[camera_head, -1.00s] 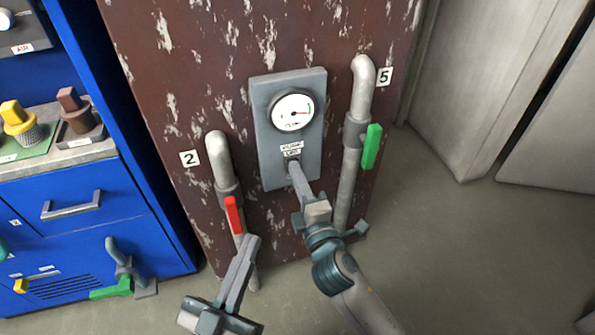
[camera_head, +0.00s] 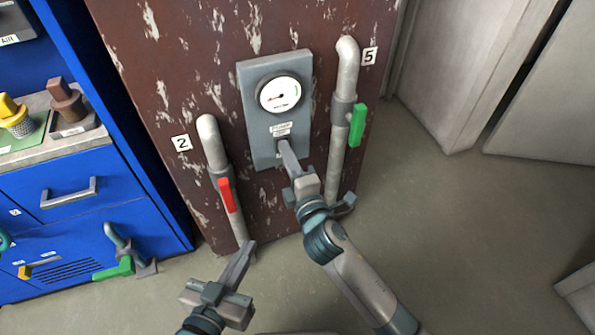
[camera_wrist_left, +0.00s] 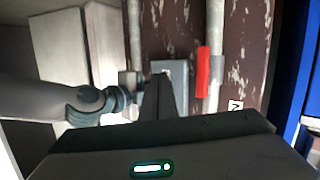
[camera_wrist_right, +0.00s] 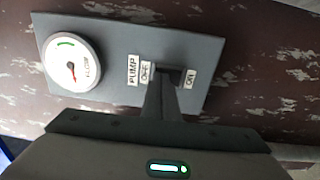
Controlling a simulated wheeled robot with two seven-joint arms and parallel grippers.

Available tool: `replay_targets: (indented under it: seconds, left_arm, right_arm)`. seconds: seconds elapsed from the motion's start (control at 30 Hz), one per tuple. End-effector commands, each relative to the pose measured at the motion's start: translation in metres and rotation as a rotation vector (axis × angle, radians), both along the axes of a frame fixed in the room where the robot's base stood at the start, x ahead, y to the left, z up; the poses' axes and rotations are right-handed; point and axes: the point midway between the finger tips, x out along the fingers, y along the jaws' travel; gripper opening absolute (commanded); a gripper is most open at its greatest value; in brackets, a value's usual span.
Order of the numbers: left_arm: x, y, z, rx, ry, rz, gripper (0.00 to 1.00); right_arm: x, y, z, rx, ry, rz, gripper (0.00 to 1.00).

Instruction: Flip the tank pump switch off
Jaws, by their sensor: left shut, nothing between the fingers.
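The grey pump panel (camera_head: 246,120) is on the rusty brown tank. It carries a round gauge (camera_head: 279,95) above a PUMP label. In the right wrist view the dark pump switch (camera_wrist_right: 174,75) sits between the OFF label (camera_wrist_right: 147,73) and the ON label (camera_wrist_right: 190,79), partly hidden by my fingers. My right gripper (camera_head: 281,143) looks shut, with its tips at the switch; contact is unclear. The gauge needle (camera_wrist_right: 72,70) points away from the green arc. My left gripper (camera_head: 248,244) is shut and empty, low in front of the tank.
Pipe 2 with a red handle (camera_head: 227,195) stands left of the panel. Pipe 5 with a green handle (camera_head: 357,125) stands right. A blue cabinet (camera_head: 90,215) is at the left. Open floor (camera_head: 450,220) lies to the right.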

Motion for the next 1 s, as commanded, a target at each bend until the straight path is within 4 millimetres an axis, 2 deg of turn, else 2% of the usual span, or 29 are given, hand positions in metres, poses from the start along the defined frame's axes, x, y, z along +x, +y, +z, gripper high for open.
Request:
replay_targets:
  seconds: [0.03, 0.13, 0.27, 0.63, 1.0]
  left_arm:
    - [-0.001, 0.000, -0.001, 0.000, 0.005, -0.001, 0.00]
    - [-0.005, -0.002, -0.004, -0.003, 0.022, -0.005, 0.00]
    - [-0.008, -0.002, -0.007, 0.000, 0.042, -0.007, 0.00]
    - [-0.011, 0.002, -0.019, 0.024, 0.111, -0.010, 0.00]
    - [-0.011, 0.003, -0.021, 0.023, 0.116, -0.006, 0.00]
  right_arm:
    - [0.005, -0.001, 0.005, 0.002, -0.010, -0.004, 0.00]
    - [0.005, -0.001, 0.005, 0.003, -0.009, -0.004, 0.00]
    - [-0.009, -0.005, 0.005, 0.003, -0.009, -0.004, 0.00]
    - [-0.071, -0.024, 0.000, 0.002, -0.003, -0.001, 0.00]
    - [-0.130, -0.043, -0.003, 0.003, -0.001, -0.001, 0.00]
